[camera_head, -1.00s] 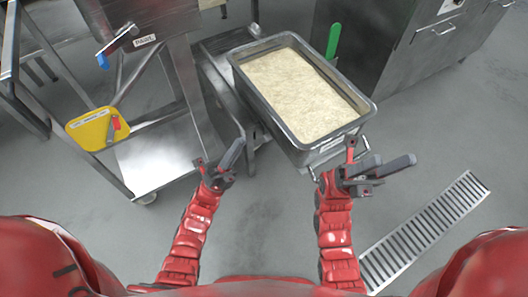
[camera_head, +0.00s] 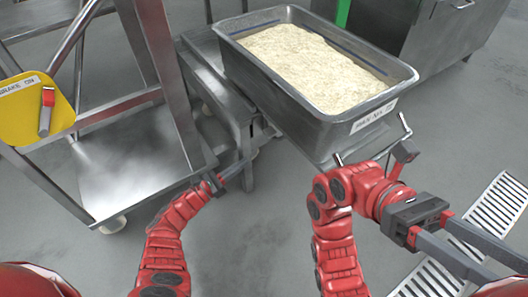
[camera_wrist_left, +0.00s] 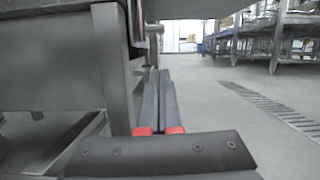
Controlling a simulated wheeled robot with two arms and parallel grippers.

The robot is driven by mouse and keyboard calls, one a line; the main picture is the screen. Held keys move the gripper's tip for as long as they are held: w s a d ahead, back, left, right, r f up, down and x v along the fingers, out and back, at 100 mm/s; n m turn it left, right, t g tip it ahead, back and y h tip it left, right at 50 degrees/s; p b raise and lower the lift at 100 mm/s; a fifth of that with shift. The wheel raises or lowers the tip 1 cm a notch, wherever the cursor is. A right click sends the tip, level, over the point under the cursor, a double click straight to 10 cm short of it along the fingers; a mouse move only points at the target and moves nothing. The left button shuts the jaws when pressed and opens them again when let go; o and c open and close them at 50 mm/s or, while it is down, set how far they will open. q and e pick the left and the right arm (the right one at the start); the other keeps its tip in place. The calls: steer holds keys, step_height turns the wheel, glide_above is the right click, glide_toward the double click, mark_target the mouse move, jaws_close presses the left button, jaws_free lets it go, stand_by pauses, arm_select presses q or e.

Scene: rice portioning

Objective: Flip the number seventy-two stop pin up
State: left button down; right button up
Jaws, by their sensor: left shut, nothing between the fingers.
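I cannot tell whether this is the number seventy-two stop pin. My left gripper (camera_head: 238,170) is well to the right of it, low beside the rice trolley's legs, shut and empty. Its fingers lie side by side in the left wrist view (camera_wrist_left: 158,100). My right gripper (camera_head: 500,265) is at lower right, its fingers apart and empty.
A grey tub (camera_head: 330,120) of rice stands on a steel trolley (camera_head: 222,95), its front label unclear. A steel cart (camera_head: 130,170) with a lower shelf is at left. A steel cabinet (camera_head: 435,40) stands behind. Open floor with a drain grate (camera_head: 500,205) lies right.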

mark_target(269, 127)
arm_select(q)
steer(key=shift+w+a+f+m, duration=0.1)
steer(key=shift+w+f+m, duration=0.05)
steer(key=shift+f, duration=0.25)
steer(key=shift+w+a+f+m, duration=0.1)
steer(key=shift+w+f+m, duration=0.05)
steer(key=shift+f, duration=0.25)
arm_select(e)
steer(key=shift+s+d+f, duration=0.1)
steer(key=shift+s+f, duration=0.15)
steer(key=shift+f, duration=0.3)
steer(key=s+d+f+n+t+b, duration=0.1)
steer(key=s+d+f+t, duration=0.1)
steer(key=s+d+t, duration=0.15)
arm_select(q)
steer(key=w+d+r, duration=0.5)
steer(key=d+r, duration=0.1)
steer(key=d, duration=0.2)
steer(key=shift+w+r+p, duration=0.25)
steer(key=shift+w+p, duration=0.05)
steer(key=shift+p, duration=0.1)
arm_select(e)
steer(key=w+a+r+m+g, duration=0.1)
steer(key=w+a+r+g, duration=0.1)
steer(key=w+a+g, duration=0.2)
